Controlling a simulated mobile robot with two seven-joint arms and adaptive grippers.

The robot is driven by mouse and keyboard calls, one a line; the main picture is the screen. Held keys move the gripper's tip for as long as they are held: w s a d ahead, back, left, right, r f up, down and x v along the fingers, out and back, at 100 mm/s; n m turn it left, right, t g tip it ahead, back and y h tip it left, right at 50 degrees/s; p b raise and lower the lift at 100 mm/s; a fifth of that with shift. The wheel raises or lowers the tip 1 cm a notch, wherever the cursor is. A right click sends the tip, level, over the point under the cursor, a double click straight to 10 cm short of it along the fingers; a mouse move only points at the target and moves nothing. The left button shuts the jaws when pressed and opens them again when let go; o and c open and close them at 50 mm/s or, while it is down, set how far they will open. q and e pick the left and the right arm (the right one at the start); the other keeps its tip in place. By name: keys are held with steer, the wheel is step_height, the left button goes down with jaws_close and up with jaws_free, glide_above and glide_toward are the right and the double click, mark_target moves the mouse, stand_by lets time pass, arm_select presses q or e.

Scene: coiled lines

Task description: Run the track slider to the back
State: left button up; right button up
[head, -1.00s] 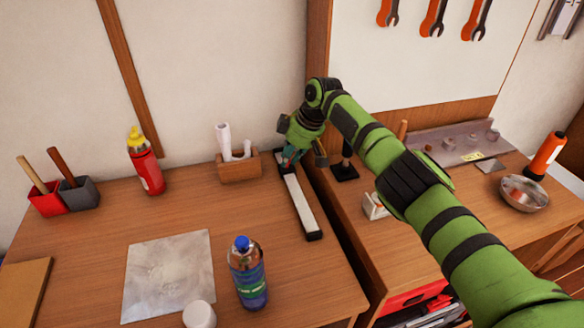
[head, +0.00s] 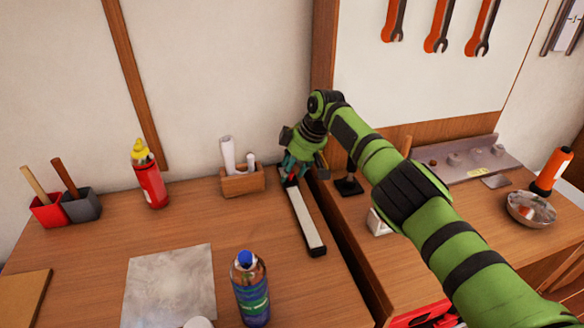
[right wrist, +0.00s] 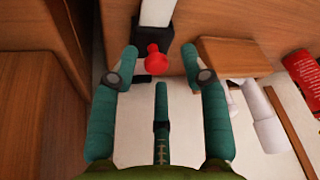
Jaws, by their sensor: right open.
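The slider track (head: 306,220) is a long pale strip with dark ends, lying on the left bench along its right edge, running front to back. In the right wrist view, the slider's red knob (right wrist: 155,60) stands on a dark block (right wrist: 150,38) close to the track's back end. My right gripper (head: 293,173) is over the back of the track in the head view. In the right wrist view its teal fingers (right wrist: 160,66) are open, one on each side of the knob, with gaps showing; contact cannot be told. My left gripper is not in view.
A wooden box (head: 243,183) with white rolls stands just left of the track's back end. A red bottle (head: 149,178) is farther left, a blue-capped bottle (head: 251,290) in front. A black-based post (head: 349,184) stands on the right bench. The wall is close behind.

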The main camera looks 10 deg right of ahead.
steer(key=shift+d, duration=0.1)
steer(key=v, duration=1.2)
